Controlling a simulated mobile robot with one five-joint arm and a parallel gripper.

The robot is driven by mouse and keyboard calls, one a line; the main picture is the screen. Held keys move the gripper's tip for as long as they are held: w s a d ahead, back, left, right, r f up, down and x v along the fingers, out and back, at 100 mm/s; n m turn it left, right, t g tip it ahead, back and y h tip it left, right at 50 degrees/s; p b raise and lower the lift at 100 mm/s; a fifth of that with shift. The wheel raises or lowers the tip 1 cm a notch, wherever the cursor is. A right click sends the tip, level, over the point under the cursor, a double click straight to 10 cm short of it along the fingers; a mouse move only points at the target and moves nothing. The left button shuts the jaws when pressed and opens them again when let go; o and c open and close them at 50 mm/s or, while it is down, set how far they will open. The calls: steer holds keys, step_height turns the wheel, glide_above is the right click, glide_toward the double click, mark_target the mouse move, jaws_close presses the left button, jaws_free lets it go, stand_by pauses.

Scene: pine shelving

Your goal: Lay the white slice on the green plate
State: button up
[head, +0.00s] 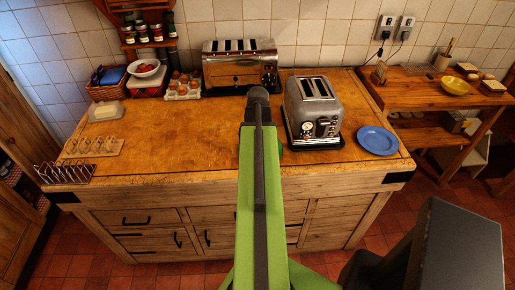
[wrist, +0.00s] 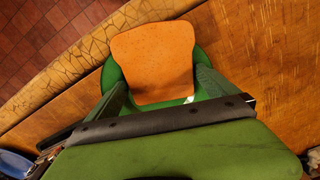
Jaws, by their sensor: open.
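In the wrist view a bread-shaped slice (wrist: 153,58) lies flat on the green plate (wrist: 113,75). The slice looks orange in this light, not white. The plate's rim shows around its sides, and the near part is hidden by my gripper. My gripper (wrist: 160,88) is open, with one finger on each side of the slice, over the plate. I cannot tell whether the fingers touch the slice. In the head view my arm hides the slice and most of the plate; only a sliver of green (head: 284,146) shows beside it.
A silver toaster (head: 315,108) stands just right of my arm, with a blue plate (head: 377,140) further right. A wide toaster (head: 240,66) stands behind. Toast racks (head: 92,147), a butter dish (head: 105,112) and eggs (head: 183,86) are left. The worktop's (head: 180,140) left middle is clear.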

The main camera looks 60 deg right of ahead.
steer(key=shift+f, duration=0.25)
step_height(320, 180, up, 18)
steer(key=p, duration=1.7)
steer(key=shift+s+a+f, duration=0.25)
steer(key=shift+a, duration=0.05)
steer(key=shift+w, duration=0.1)
steer(key=w+a+n, duration=0.4)
steer(key=w+a, duration=0.6)
steer(key=a, duration=0.3)
steer(key=w+a+n, duration=0.4)
steer(key=w+a, duration=0.5)
steer(key=a, duration=0.3)
steer(key=w+a+n, duration=0.3)
steer(key=a+n, duration=0.3)
steer(key=a, duration=1.8)
steer(key=shift+w+d+f, duration=0.1)
